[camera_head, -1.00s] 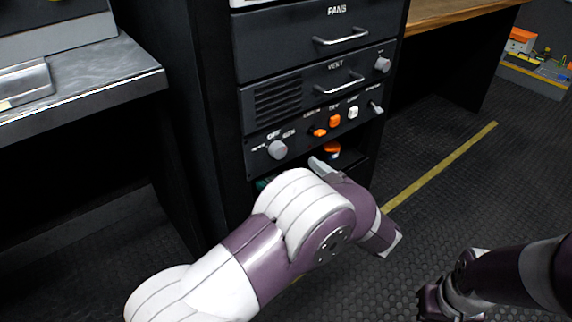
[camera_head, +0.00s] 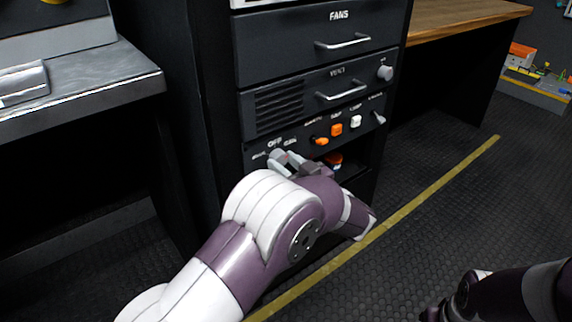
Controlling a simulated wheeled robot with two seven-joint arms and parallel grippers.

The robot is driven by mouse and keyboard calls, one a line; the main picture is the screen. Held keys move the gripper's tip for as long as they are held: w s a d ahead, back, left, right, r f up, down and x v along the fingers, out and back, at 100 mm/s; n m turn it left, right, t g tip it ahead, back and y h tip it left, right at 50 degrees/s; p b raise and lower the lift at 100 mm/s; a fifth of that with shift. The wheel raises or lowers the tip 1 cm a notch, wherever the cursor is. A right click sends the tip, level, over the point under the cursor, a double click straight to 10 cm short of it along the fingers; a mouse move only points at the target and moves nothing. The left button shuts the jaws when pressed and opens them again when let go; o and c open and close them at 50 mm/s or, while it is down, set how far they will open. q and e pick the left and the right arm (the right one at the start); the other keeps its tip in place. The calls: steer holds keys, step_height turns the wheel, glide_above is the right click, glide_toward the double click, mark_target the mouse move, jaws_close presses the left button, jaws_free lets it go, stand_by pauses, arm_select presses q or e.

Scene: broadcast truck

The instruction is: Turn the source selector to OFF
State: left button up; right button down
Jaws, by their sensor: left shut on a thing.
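The source selector (camera_head: 276,157) is a round grey knob at the left end of the lowest black panel, with the label OFF (camera_head: 274,143) above it and smaller labels to either side. My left gripper (camera_head: 284,161) is at the knob, its grey fingers shut on it. The fingers and wrist hide part of the knob, so I cannot read where it points. My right gripper (camera_head: 440,312) is at the bottom edge, partly cut off and dark; its fingers do not show clearly.
Right of the knob are orange switches (camera_head: 336,129), a white switch (camera_head: 356,121) and a small grey lever (camera_head: 378,117). Drawer handles (camera_head: 342,90) stick out above. An open shelf lies below the panel.

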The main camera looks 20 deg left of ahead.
arm_select(q)
steer(key=n+p, duration=0.1)
steer(key=n, duration=0.1)
steer(key=shift+n, duration=0.4)
steer(key=n, duration=0.2)
steer(key=shift+n+p, duration=0.35)
steer(key=shift+n, duration=0.05)
steer(key=n, duration=0.3)
steer(key=shift+f, duration=0.1)
steer(key=shift+n+b, duration=0.45)
steer(key=shift+n, duration=1.05)
steer(key=o, duration=1)
steer(key=shift+d, duration=0.1)
steer(key=shift+o, duration=0.2)
